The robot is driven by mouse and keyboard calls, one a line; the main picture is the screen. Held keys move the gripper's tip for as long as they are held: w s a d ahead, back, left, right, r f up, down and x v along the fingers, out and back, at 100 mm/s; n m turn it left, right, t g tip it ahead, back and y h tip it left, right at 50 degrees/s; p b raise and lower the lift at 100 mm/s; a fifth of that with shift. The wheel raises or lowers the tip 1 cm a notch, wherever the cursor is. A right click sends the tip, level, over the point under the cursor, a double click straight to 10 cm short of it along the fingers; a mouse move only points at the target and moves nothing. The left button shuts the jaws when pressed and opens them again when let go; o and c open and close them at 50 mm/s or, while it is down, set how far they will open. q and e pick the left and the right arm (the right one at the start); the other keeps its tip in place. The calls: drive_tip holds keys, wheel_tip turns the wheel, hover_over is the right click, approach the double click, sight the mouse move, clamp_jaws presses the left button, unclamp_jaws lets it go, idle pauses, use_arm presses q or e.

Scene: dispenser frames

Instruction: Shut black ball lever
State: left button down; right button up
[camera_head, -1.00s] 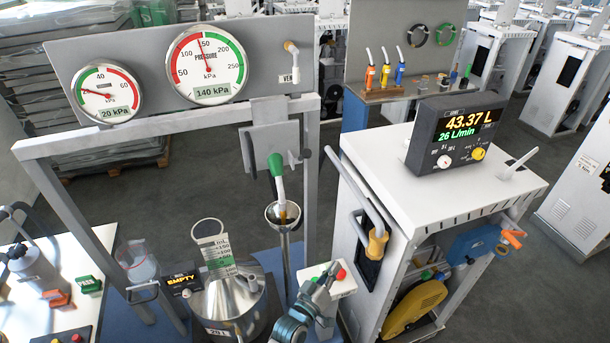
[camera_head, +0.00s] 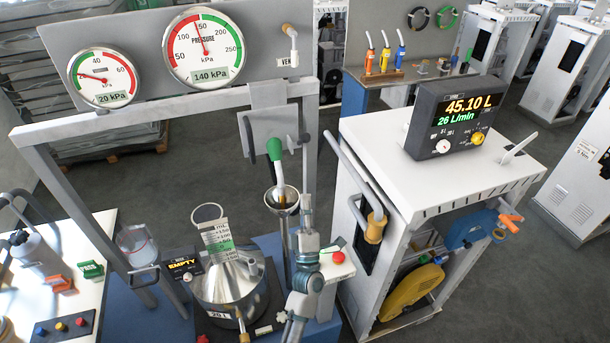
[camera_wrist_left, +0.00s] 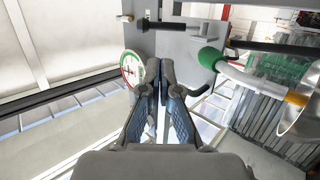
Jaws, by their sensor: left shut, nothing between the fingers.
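A dark round knob (camera_head: 305,138), seemingly the black ball of the lever, shows at the right edge of a grey plate (camera_head: 260,128) in the head view. A long dark bar (camera_head: 248,145) stands at the plate's left side. My left gripper (camera_head: 308,200) is shut and empty, pointing up below the knob and apart from it. In the left wrist view, its closed fingertips (camera_wrist_left: 160,68) are near the grey plate (camera_wrist_left: 195,42). I cannot tell the ball there; the fingers may hide it. Black bars (camera_wrist_left: 270,47) show above. My right gripper is not in view.
A green-handled nozzle (camera_head: 275,150) rests in a metal funnel (camera_head: 283,197) left of my gripper. A steel pot (camera_head: 230,285) is lower left. A white cabinet (camera_head: 375,150) with a display (camera_head: 460,118) stands to the right. Two gauges (camera_head: 203,48) are above left.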

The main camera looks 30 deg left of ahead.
use_arm(q)
drive_tip(key=p+x, duration=0.3)
drive_tip(key=x, duration=1)
drive_tip(key=shift+p, duration=0.35)
drive_tip(key=shift+w+a+r, duration=0.2)
drive_tip(key=shift+a+r, duration=0.05)
drive_tip(key=shift+r, duration=0.25)
drive_tip(key=shift+w+a+r+p, duration=0.2)
drive_tip(key=shift+r+p, duration=0.1)
drive_tip(key=shift+r, duration=0.2)
drive_tip(key=shift+w+a+r+p, duration=0.2)
drive_tip(key=shift+a+r+p, duration=0.1)
drive_tip(key=shift+r, duration=0.2)
drive_tip(key=shift+x, duration=0.9)
drive_tip(key=shift+w+a+r, duration=0.25)
drive_tip(key=shift+w+a, duration=0.1)
drive_tip(key=shift+a, duration=0.15)
drive_tip(key=shift+w+a+r, duration=0.25)
drive_tip(key=shift+w+a, duration=0.1)
drive_tip(key=shift+a, duration=0.1)
drive_tip(key=shift+f, duration=0.1)
